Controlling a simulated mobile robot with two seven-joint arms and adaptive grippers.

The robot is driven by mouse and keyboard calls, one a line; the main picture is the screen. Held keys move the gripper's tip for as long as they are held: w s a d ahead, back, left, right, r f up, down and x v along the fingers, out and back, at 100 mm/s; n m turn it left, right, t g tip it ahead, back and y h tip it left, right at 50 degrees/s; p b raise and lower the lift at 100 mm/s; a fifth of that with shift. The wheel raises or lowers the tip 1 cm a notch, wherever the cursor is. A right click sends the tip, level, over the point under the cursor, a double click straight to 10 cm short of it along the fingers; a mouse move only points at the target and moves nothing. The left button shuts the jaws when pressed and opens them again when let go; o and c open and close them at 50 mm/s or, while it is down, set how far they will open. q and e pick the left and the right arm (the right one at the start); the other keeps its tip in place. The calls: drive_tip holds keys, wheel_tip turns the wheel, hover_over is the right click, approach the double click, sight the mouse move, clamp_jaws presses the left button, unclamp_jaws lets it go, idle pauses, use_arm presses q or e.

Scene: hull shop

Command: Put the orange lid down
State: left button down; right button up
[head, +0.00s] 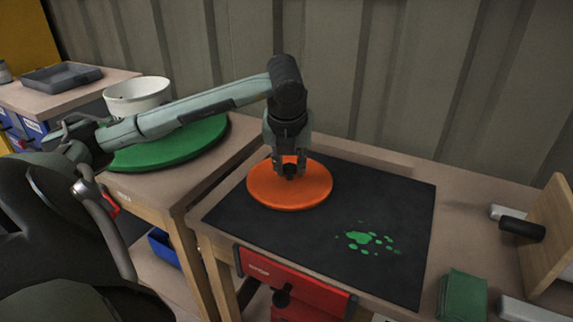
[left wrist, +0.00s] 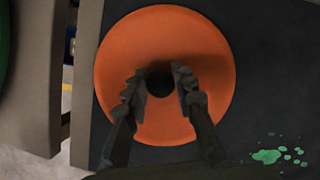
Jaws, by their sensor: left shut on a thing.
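The orange lid (head: 265,190) is a flat round disc with a dark knob at its middle. It is over the left part of the black mat (head: 330,265), level, and seems to lie on it or very close above it. My left gripper (head: 290,172) points down at the lid's middle and is shut on the knob. In the left wrist view the lid (left wrist: 190,40) fills the middle, with the left gripper's fingers (left wrist: 160,85) on both sides of the dark knob (left wrist: 160,82). My right gripper is not in view.
Green paint spots (head: 370,239) mark the mat right of the lid. A green round board (head: 175,148) and a white pot (head: 137,95) stand on the left table.

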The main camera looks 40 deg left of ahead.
use_arm(q)
drive_tip(key=shift+f, duration=0.1)
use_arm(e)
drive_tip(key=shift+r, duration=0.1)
use_arm(q)
drive_tip(key=c, duration=1.3)
unclamp_jaws()
drive_tip(key=shift+o, duration=0.2)
drive_tip(key=p+v, duration=0.2)
drive_tip(key=v, duration=1)
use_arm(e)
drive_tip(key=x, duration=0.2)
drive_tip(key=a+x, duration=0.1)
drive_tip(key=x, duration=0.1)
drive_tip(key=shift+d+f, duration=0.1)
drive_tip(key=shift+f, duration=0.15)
use_arm(q)
drive_tip(key=shift+s, duration=0.1)
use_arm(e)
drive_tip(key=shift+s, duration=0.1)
